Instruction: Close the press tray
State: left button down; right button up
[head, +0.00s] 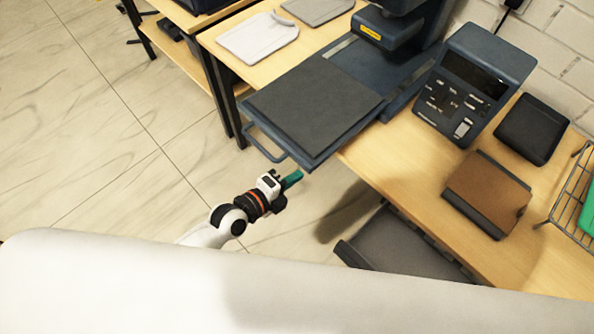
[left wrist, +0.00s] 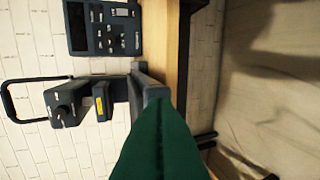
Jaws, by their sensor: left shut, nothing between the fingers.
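The press tray (head: 314,108), a dark flat platen with a dark pad, is slid out of the press (head: 405,35) and overhangs the table's front edge. Its bar handle (head: 262,145) is on its outer left side. In the left wrist view the tray (left wrist: 155,88) shows nearly edge-on beyond the fingertips. My left gripper (head: 293,178), with green fingers, is shut and empty just in front of the tray's near corner. I cannot tell whether it touches the tray. The green fingers (left wrist: 163,130) fill the lower middle of the left wrist view. My right gripper is not in view.
A control box (head: 468,85) stands right of the press, also at the top of the left wrist view (left wrist: 103,27). A black tray (head: 533,128), a brown pad (head: 487,192) and a wire rack (head: 570,185) are farther right. An open drawer (head: 400,245) is below.

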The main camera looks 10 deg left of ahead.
aim_at(373, 112)
pick_arm(q)
jog(key=shift+w+d, duration=0.45)
jog(key=shift+w, duration=0.1)
